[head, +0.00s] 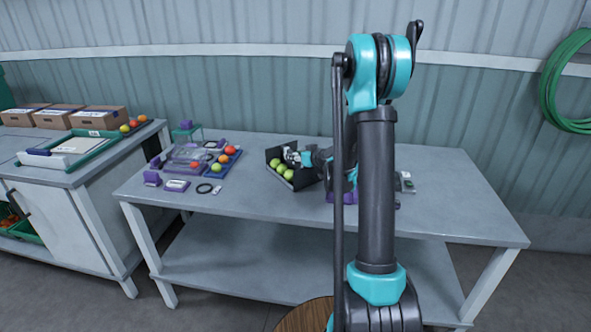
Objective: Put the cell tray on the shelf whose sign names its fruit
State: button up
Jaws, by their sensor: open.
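No shelf sign can be read in this view.
Purple items, a black ring (204,188) and a small pale box (177,185) lie on the table's left part. A small device (406,183) stands right of my arm. A side bench (100,150) holds cartons and a green-rimmed tray (45,160). The table's right end and lower board look clear.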

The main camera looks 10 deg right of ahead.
jog(key=shift+c, duration=0.3)
grip_shut()
jog(key=shift+r, duration=0.1)
dwell(0.4)
